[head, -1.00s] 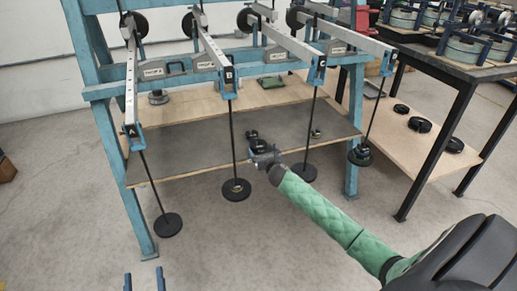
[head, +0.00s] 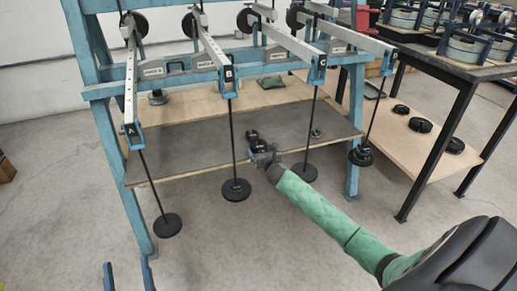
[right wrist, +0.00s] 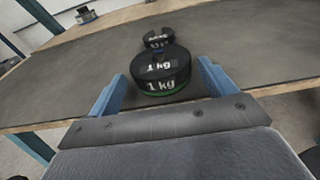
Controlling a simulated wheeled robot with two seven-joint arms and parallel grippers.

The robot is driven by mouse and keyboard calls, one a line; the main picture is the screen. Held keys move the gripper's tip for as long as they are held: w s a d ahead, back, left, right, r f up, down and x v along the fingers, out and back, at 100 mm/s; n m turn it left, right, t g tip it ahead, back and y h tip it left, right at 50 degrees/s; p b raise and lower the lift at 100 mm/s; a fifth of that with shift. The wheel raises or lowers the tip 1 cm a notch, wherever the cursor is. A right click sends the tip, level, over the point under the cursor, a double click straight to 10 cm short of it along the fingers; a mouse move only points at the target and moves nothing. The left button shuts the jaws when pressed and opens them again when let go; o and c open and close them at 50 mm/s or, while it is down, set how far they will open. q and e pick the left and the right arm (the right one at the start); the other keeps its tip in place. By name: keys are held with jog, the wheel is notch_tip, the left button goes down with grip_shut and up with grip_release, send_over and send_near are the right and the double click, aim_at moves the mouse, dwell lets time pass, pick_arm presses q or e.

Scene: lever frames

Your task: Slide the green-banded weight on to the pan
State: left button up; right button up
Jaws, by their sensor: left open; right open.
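The green-banded weight, a black disc marked 1 kg (right wrist: 160,80), lies on the dark shelf between the spread fingers of my right gripper (right wrist: 158,85), with the green band low on its side. I cannot tell whether a finger touches it. It is small and dark in the head view (head: 257,146), where my right gripper (head: 266,157) is at the shelf's front edge. Round black pans hang on rods: one below lever A (head: 167,226), one below lever B (head: 235,191), one below lever C (head: 305,174). My left gripper (head: 128,275) is open and empty at the bottom left.
Another black weight (right wrist: 158,38) stands just behind the green-banded one. The grey shelf (head: 190,150) is otherwise mostly clear. A fourth hanging pan (head: 360,156) carries dark discs near the blue frame's right leg. A table (head: 455,65) with more discs on its lower board stands right.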

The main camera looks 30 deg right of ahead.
aim_at(259, 141)
jog(key=shift+x, duration=0.95)
pick_arm(q)
jog(key=shift+s+a+r+t+h, duration=0.15)
jog(key=shift+s+r+t, duration=0.2)
jog(key=shift+r, duration=0.5)
jog(key=shift+s+a+r+t+h, duration=0.1)
jog(key=shift+s+r+t, duration=0.2)
jog(key=shift+r, duration=0.55)
jog(key=shift+s+a+r+t+h, duration=0.15)
jog(key=shift+s+r+t, duration=0.15)
jog(key=shift+r, duration=0.55)
pick_arm(e)
jog(key=shift+x, duration=0.95)
jog(key=shift+f, duration=0.15)
jog(key=shift+c, duration=0.8)
jog(key=c, duration=1.1)
pick_arm(q)
jog(key=shift+w+r+p, duration=0.1)
jog(key=shift+r+p, duration=1.35)
jog(key=shift+p, duration=0.15)
pick_arm(e)
jog(key=shift+d+r, duration=0.1)
jog(key=shift+r, duration=1.55)
